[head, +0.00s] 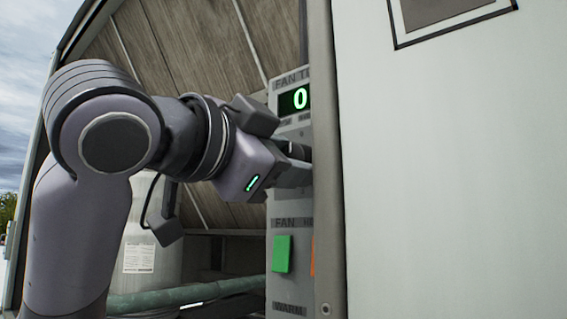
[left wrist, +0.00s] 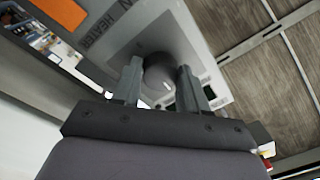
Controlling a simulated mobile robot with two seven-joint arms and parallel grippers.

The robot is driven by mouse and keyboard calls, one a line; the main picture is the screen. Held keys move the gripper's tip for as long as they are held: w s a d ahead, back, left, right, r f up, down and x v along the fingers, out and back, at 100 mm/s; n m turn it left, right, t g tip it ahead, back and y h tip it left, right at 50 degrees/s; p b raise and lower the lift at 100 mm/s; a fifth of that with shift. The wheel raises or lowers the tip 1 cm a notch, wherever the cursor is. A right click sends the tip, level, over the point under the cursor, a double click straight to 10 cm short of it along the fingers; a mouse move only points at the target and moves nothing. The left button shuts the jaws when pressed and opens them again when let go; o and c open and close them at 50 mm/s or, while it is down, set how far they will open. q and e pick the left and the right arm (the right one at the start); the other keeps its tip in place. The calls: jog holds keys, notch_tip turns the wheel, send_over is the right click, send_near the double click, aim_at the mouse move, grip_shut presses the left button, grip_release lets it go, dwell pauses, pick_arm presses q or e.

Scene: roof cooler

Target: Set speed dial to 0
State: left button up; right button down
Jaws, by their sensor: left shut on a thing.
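A grey control panel (head: 285,205) stands inside the cabinet opening, partly hidden by the door frame at right. Its display (head: 293,101) shows a green 0. My left gripper (head: 300,151) reaches to the panel below the display. In the left wrist view, its two fingers (left wrist: 157,85) stand on either side of a round grey dial (left wrist: 165,72) and are shut on it. The dial is hidden behind the gripper and frame in the head view. My right gripper is not in view.
A green switch (head: 282,254) sits on the panel under a FAN label, with an orange switch (head: 313,258) beside it. A pale wall (head: 450,180) fills the right side. A white tank (head: 152,255) and a green hose (head: 190,295) are behind my left arm.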

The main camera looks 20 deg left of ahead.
pick_arm(q)
jog(key=shift+n, duration=0.3)
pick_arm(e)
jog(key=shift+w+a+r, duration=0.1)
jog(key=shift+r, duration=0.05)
pick_arm(q)
jog(key=o, duration=1.1)
jog(key=shift+c, duration=0.2)
jog(key=shift+s, duration=0.1)
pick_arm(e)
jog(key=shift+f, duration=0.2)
pick_arm(q)
jog(key=b+v, duration=0.1)
jog(key=v, duration=0.6)
jog(key=shift+b, duration=0.4)
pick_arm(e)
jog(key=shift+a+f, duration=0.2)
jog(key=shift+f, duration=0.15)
